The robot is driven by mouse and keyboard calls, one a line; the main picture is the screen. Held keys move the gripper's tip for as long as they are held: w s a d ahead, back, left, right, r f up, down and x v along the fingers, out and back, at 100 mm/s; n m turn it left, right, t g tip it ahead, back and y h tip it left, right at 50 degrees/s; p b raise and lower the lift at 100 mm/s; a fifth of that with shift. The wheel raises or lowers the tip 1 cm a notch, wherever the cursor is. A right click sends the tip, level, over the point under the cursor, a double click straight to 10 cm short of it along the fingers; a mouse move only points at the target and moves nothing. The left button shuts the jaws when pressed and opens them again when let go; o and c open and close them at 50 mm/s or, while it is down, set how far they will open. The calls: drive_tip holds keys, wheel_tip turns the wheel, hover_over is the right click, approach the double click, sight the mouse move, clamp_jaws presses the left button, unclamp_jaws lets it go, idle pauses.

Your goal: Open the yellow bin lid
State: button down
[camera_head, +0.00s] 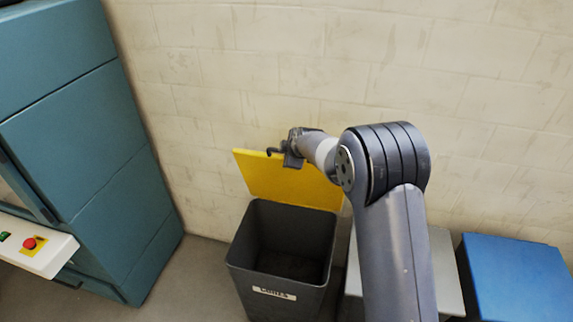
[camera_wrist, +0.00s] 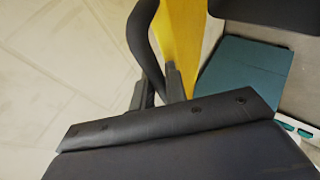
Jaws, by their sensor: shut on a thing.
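The yellow lid (camera_head: 285,182) stands raised at the back of a dark grey bin (camera_head: 262,292), tilted up towards the wall, and the bin's mouth is uncovered. A label is on the bin's front. My gripper (camera_head: 287,153) is at the lid's top edge, shut on the dark lid handle (camera_head: 272,151). In the wrist view the curved dark handle (camera_wrist: 143,40) runs down to the fingers of my gripper (camera_wrist: 160,88), beside the yellow lid (camera_wrist: 182,40). My arm hides the lid's right part in the head view.
A teal cabinet (camera_head: 75,130) stands to the left, with a white panel bearing a red button (camera_head: 30,243) in front. A grey bin (camera_head: 440,265) and a blue bin (camera_head: 515,280) stand to the right. A pale block wall (camera_head: 300,60) is close behind.

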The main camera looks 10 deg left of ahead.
drive_tip(key=shift+w+d, duration=0.15)
drive_tip(key=shift+w, duration=0.65)
drive_tip(key=c, duration=1.4)
unclamp_jaws()
drive_tip(key=shift+s+f, duration=0.1)
drive_tip(key=shift+c, duration=0.2)
drive_tip(key=shift+s+d+b, duration=0.1)
drive_tip(key=shift+s+b, duration=0.05)
drive_tip(key=shift+b, duration=0.15)
drive_tip(key=r+b+v, duration=0.1)
drive_tip(key=b+v, duration=0.1)
drive_tip(key=v, duration=0.9)
drive_tip(key=shift+w, duration=0.35)
